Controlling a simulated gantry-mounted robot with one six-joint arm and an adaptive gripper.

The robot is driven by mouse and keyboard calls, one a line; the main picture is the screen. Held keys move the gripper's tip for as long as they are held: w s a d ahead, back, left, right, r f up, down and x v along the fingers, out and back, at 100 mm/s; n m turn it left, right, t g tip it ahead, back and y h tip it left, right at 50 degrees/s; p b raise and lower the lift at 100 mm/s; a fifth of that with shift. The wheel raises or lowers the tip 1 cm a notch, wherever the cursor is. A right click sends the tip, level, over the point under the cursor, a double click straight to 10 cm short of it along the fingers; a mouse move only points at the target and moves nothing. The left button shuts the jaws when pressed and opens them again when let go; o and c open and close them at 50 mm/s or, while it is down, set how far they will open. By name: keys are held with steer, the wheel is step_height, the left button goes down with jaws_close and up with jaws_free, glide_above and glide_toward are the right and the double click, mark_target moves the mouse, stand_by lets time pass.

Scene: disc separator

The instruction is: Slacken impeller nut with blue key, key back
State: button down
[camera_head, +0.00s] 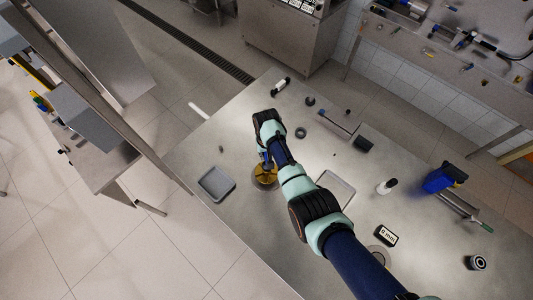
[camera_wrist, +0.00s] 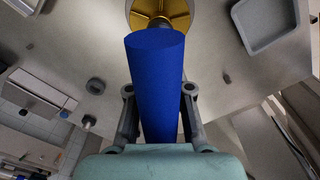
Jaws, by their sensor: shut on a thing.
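My gripper (camera_wrist: 157,105) is shut on the blue key (camera_wrist: 155,60), a thick blue cylinder that points away from the palm in the wrist view. Past its far end lies the impeller (camera_wrist: 175,12), a round gold part with ribs. In the head view the impeller (camera_head: 265,174) shows as a small amber disc on the table, with the blue key (camera_head: 267,157) above it, partly covered by my arm.
A grey tray (camera_head: 216,184) lies left of the impeller, and another tray (camera_head: 336,189) lies right of my arm. A dark ring (camera_head: 300,132), a white bottle (camera_head: 387,186) and a blue-and-black item (camera_head: 444,177) stand on the steel table. The table's left front is mostly clear.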

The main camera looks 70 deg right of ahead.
steer(key=m, duration=0.5)
steer(key=shift+s, duration=0.2)
steer(key=m, duration=0.5)
steer(key=shift+s, duration=0.15)
steer(key=shift+m, duration=0.3)
steer(key=m, duration=0.5)
steer(key=shift+s+a+m, duration=0.1)
steer(key=shift+a+m, duration=0.05)
steer(key=shift+m, duration=0.15)
steer(key=m, duration=0.4)
steer(key=shift+a, duration=0.1)
steer(key=shift+f, duration=0.1)
